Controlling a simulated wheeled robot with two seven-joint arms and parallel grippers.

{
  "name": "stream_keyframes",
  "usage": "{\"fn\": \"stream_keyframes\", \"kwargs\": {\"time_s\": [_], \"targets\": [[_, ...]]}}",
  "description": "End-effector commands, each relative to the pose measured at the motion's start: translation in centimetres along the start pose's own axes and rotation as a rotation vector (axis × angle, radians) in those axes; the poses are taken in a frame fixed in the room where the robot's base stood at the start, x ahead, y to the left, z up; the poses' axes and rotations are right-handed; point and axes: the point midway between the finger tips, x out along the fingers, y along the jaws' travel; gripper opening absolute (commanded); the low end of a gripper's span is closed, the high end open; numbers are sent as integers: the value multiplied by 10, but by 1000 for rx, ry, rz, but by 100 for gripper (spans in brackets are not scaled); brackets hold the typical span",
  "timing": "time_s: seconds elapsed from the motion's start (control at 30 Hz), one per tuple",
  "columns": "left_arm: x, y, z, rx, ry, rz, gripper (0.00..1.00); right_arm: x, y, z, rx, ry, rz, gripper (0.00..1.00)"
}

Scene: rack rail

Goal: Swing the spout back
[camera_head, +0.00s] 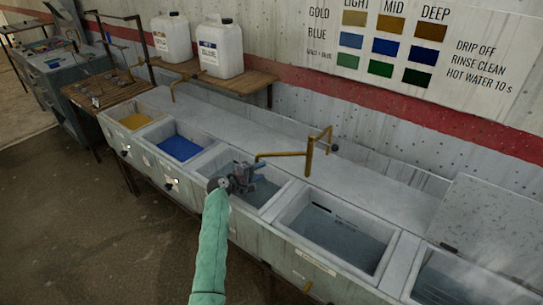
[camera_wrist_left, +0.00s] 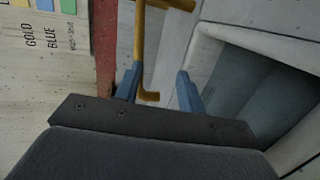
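The brass spout (camera_head: 282,154) reaches left from its upright post (camera_head: 309,160) on the trough's back ledge. Its end hangs over the third basin from the left (camera_head: 268,188). My left gripper (camera_head: 250,172) is above that basin, close to the spout's end. In the left wrist view the brass spout (camera_wrist_left: 140,45) runs down from the top, and its bent end shows between the two blue fingers (camera_wrist_left: 159,90). The fingers are apart, with a gap on the right side of the spout. I cannot tell whether the left finger touches it. My right gripper is not in view.
Gold (camera_head: 135,121) and blue (camera_head: 180,148) baths lie at the left. A larger grey basin (camera_head: 342,237) is right of the post. Two white jugs (camera_head: 220,50) stand on a wooden shelf (camera_head: 235,84) behind. A raised lid (camera_head: 490,225) is at far right.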

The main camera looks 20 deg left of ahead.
Motion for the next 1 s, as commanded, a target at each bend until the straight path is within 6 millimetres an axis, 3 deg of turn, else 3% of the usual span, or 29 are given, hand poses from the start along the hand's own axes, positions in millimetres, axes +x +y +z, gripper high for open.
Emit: {"fn": "stream_keyframes", "kwargs": {"time_s": [0.13,0.37,0.7,1.0], "targets": [[16,20,-20,-98,19,70,40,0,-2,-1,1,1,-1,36],[29,29,-26,-134,25,95,40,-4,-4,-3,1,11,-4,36],[76,34,-28,-133,24,93,40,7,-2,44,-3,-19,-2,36],[97,33,-28,-129,25,93,40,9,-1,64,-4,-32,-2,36]]}}
